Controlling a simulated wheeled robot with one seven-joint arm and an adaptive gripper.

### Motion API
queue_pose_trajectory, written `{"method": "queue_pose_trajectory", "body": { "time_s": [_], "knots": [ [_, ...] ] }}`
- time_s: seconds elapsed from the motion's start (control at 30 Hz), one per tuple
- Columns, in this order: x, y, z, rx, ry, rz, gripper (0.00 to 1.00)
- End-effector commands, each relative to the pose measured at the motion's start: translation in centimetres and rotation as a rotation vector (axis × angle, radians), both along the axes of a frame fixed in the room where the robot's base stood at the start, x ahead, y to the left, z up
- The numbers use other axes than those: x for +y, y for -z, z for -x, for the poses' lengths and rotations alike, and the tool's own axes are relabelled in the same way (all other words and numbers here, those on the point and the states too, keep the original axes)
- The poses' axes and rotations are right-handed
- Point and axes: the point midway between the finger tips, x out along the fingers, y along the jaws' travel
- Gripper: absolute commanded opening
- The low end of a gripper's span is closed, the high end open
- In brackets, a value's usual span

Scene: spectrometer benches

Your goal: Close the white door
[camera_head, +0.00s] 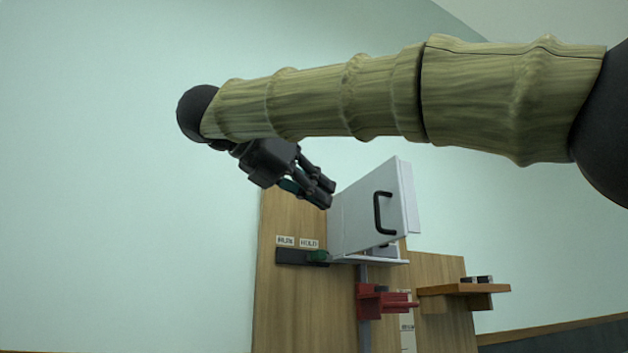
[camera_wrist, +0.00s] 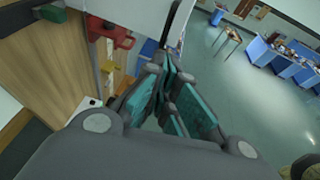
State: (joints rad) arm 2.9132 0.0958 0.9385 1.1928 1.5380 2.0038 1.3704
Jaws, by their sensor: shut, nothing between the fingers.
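The white door (camera_head: 364,212) with a black bar handle (camera_head: 383,212) stands swung open on a small white housing on the wooden panel in the head view. My gripper (camera_head: 328,194) is shut and empty, beside the door's left edge. I cannot tell whether it touches the door. In the wrist view the white door (camera_wrist: 138,20) fills the top middle, with the dark handle edge-on at its right, and my gripper (camera_wrist: 167,85) is in front of it.
Below the door is a red clamp-like part (camera_head: 378,301) on a grey rail. A green and black switch block (camera_head: 303,257) sits left of the housing. A small wooden shelf (camera_head: 463,290) juts out at right. Blue benches (camera_wrist: 285,62) stand far off across open floor.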

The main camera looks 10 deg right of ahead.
Motion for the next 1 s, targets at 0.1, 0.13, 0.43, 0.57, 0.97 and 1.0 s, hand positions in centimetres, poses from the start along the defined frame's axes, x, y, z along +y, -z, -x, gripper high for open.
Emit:
{"method": "queue_pose_trajectory", "body": {
  "time_s": [0.1,0.13,0.43,0.57,0.97,1.0],
  "knots": [
    [-1.6,0.2,-0.7,0.002,0.001,-0.003,0.0],
    [-2.1,0.3,-0.9,0.002,0.002,-0.001,0.0],
    [-6.2,1.5,-3.0,0.001,0.004,-0.001,0.0],
    [-7.5,1.7,-3.6,0.001,0.003,0.0,0.0],
    [-9.1,2.0,-4.4,-0.001,0.004,0.001,0.0],
    [-9.1,2.0,-4.4,-0.001,0.004,0.001,0.0]
  ]
}}
